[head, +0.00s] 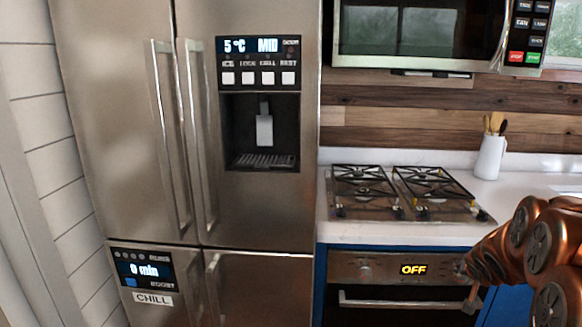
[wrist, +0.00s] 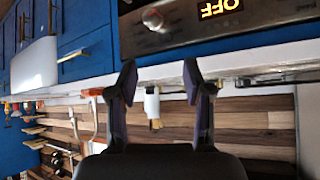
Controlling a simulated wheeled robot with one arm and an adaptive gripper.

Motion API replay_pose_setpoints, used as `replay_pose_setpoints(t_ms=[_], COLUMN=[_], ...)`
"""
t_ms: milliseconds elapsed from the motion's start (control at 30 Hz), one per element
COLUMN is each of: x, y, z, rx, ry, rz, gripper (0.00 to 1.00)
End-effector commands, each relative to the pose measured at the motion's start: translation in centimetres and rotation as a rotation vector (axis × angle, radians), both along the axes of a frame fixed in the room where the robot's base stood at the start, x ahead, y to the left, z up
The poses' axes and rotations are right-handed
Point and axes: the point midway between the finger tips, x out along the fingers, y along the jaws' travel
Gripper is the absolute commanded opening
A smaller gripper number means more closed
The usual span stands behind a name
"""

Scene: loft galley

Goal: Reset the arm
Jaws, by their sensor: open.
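My copper-coloured arm (head: 535,255) comes in at the right edge of the head view, bent, in front of the counter and the right side of the oven. In the wrist view my gripper (wrist: 157,78) has its two dark fingers spread wide apart, with nothing held between them. The wrist picture is upside down. Beyond the fingers it shows the oven control panel (wrist: 180,22), the counter edge and a white utensil holder.
The steel fridge (head: 270,215) stands left with its doors shut. The gas hob (head: 400,192) sits on the white counter above the oven (head: 395,300). The microwave (head: 415,35) hangs above. A utensil holder (head: 491,158) stands at the back right. Blue cabinets (wrist: 85,50) show in the wrist view.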

Motion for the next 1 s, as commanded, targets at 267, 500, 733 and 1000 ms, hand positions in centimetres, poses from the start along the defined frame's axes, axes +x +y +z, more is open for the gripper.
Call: replay_pose_setpoints(t_ms=[267, 500, 733, 1000], x=[-7.9, -16.5, -25.8, -36.4], y=[6.3, 12.5, 19.0, 25.9], z=[2.6, 3.4, 3.9, 4.6], rx=[-0.035, -0.006, 0.060, 0.162], ry=[0.230, 0.451, 0.664, 0.878], rz=[0.015, 0.086, 0.216, 0.422], gripper=[0.50, 0.50, 0.50, 0.50])
